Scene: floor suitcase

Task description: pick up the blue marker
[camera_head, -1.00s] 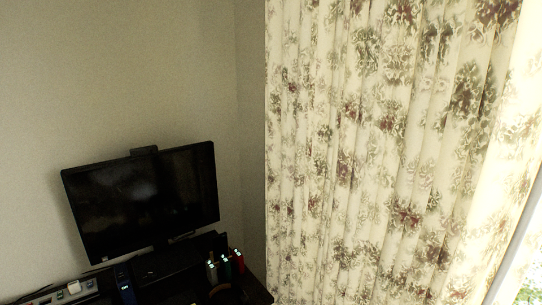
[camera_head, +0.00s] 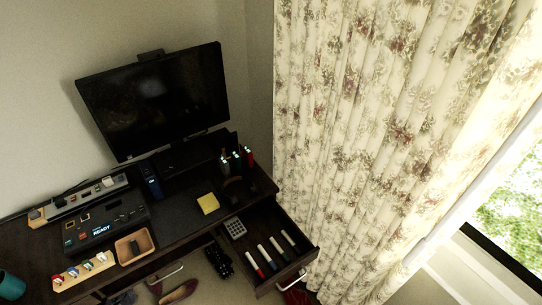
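Several white-bodied markers lie side by side in an open drawer (camera_head: 312,257) at the desk's right end. Neither of my grippers is in view.
The dark desk (camera_head: 180,215) carries a monitor (camera_head: 155,100), a yellow note pad (camera_head: 208,203), a control box (camera_head: 105,225) and a wooden tray (camera_head: 134,246). A calculator (camera_head: 235,228) sits at the drawer's back left. A floral curtain (camera_head: 350,130) hangs close on the right.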

